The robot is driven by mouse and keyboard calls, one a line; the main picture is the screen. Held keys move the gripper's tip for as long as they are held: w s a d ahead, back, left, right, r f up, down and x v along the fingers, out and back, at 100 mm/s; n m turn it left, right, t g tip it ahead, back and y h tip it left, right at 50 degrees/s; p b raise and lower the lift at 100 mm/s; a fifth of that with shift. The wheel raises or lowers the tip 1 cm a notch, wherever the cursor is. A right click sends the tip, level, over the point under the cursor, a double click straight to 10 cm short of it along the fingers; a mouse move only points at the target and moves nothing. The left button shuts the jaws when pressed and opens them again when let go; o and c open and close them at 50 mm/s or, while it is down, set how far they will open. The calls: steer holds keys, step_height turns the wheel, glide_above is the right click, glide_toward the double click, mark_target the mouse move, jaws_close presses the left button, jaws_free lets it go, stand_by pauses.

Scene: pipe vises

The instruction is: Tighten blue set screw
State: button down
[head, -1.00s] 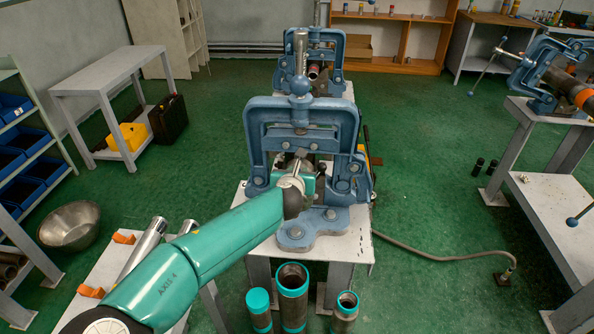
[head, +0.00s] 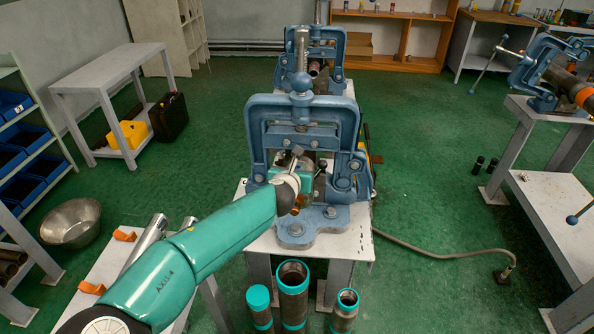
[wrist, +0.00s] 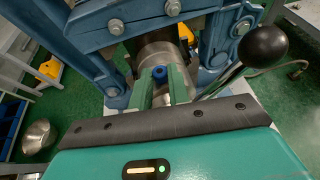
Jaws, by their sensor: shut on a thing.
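The blue set screw (wrist: 159,72) shows in the wrist view as a small blue ring with a dark centre, in front of a grey metal cylinder (wrist: 158,52) in the vise. My gripper (wrist: 161,80) has its two green fingers on either side of the screw, shut on it. The near blue pipe vise (head: 258,122) stands upright on its stand in the head view. There, my wrist reaches into the vise opening and hides the screw and the fingertips.
A black ball knob on a lever (wrist: 264,46) stands close to the right of my gripper. Several teal-ended pipes (head: 292,295) stand before the vise stand. A second blue vise (head: 338,48) is behind. A metal bowl (head: 70,222) lies on the floor at left.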

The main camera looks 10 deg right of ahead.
mark_target(299, 167)
steer(key=m+g+h, duration=0.2)
steer(key=m, duration=0.1)
steer(key=m+g+h, duration=0.1)
steer(key=h, duration=0.1)
steer(key=shift+w+a+m, duration=0.4)
steer(key=m+g+h, duration=0.1)
steer(key=m+g, duration=0.2)
steer(key=w+m+g+h, duration=0.1)
steer(key=m+g+h, duration=0.1)
steer(key=m+g, duration=0.1)
steer(key=shift+w+a+g, duration=0.1)
steer(key=shift+a+g, duration=0.05)
steer(key=shift+g, duration=0.35)
steer(key=m+g, duration=0.3)
steer(key=g, duration=0.1)
steer(key=shift+w+m+h, duration=0.3)
steer(key=shift+m, duration=0.1)
steer(key=shift+w+m+g+y, duration=0.15)
steer(key=shift+m+g+y, duration=0.05)
steer(key=shift+m+g, duration=0.6)
steer(key=shift+w+m+g+y, duration=0.1)
steer(key=shift+m+g+y, duration=0.1)
steer(key=shift+m+g, duration=0.6)
steer(key=shift+g, duration=0.3)
steer(key=c, duration=1.6)
jaws_free()
steer(key=shift+r, duration=0.15)
